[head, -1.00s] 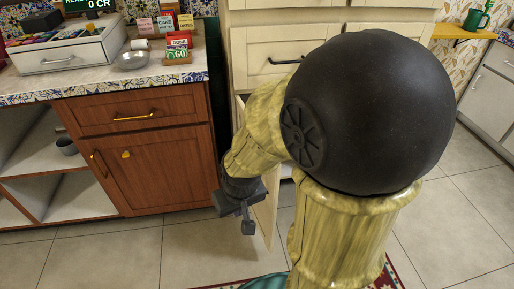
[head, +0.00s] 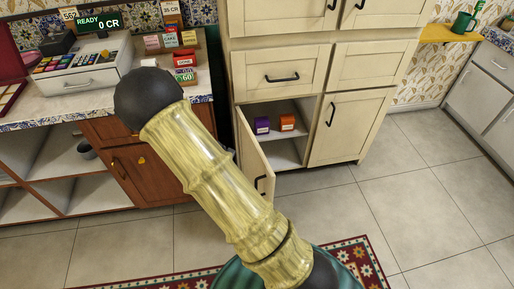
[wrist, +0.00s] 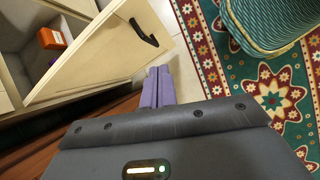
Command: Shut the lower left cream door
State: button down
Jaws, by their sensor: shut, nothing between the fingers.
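The lower left cream door (head: 255,160) of the tall cabinet hangs open and juts out toward me, with its dark handle (head: 261,184) on the outer face. In the wrist view the door (wrist: 100,58) fills the upper left, and its handle (wrist: 145,33) shows near the free edge. My gripper (wrist: 161,72) is shut and empty, on the outer side of the door, close to its face. I cannot tell whether the fingers touch the door. In the head view my gripper is hidden behind my arm.
A purple box (head: 262,125) and an orange box (head: 287,122) sit on the shelf inside the opening. The lower right cream door (head: 346,128) is shut. A brown wooden counter (head: 150,172) stands left of the cabinet. A patterned rug (head: 362,255) lies in front; tiled floor is clear at right.

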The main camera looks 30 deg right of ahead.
jog(key=w+r+n+h+p, duration=0.1)
jog(key=w+n+h+p, duration=0.1)
jog(key=n+p, duration=0.1)
jog(key=w+r+n+h+p, duration=0.1)
jog(key=shift+w+d+r+n+p, duration=0.25)
jog(key=shift+w+r+n+p, duration=0.05)
jog(key=shift+w+p, duration=0.1)
jog(key=shift+f, duration=0.1)
send_near(264, 164)
notch_tip(264, 164, down, 4)
jog(key=d, duration=0.1)
jog(key=s+d, duration=0.1)
jog(key=d, duration=0.1)
jog(key=shift+s+p, duration=0.15)
jog(key=shift+p, duration=0.25)
jog(key=shift+d, duration=0.4)
